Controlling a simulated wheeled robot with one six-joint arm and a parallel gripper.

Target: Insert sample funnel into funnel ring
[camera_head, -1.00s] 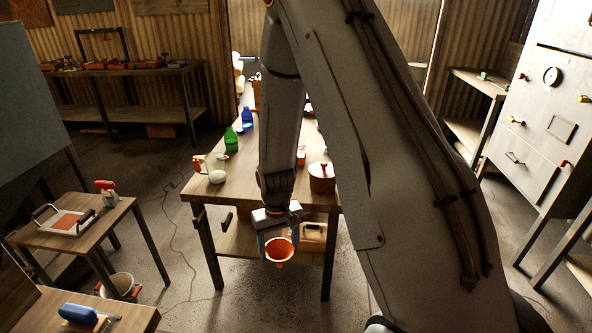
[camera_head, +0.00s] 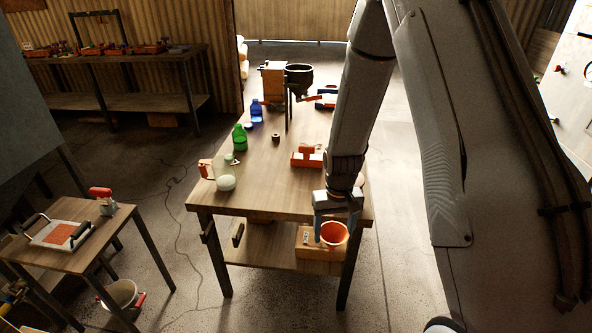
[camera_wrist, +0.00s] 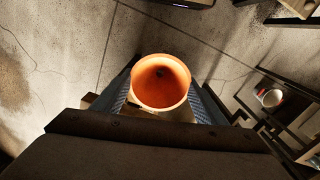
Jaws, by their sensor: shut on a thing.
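The orange sample funnel (camera_head: 334,234) is held mouth up between the fingers of my gripper (camera_head: 332,218), in front of the table's near right corner. In the wrist view the funnel (camera_wrist: 160,82) shows its round mouth and dark centre hole, with a finger on each side. A dark round bowl-like or ring-like piece (camera_head: 299,73) stands on a post at the far end of the table; I cannot tell whether it is the funnel ring. My gripper is well short of it, and the two are far apart.
The wooden table (camera_head: 262,182) carries a green bottle (camera_head: 239,138), a blue bottle (camera_head: 256,108), a white round thing (camera_head: 226,183) and a red-orange block-like thing (camera_head: 306,157). A small side table (camera_head: 75,248) stands at left. Open floor lies in front.

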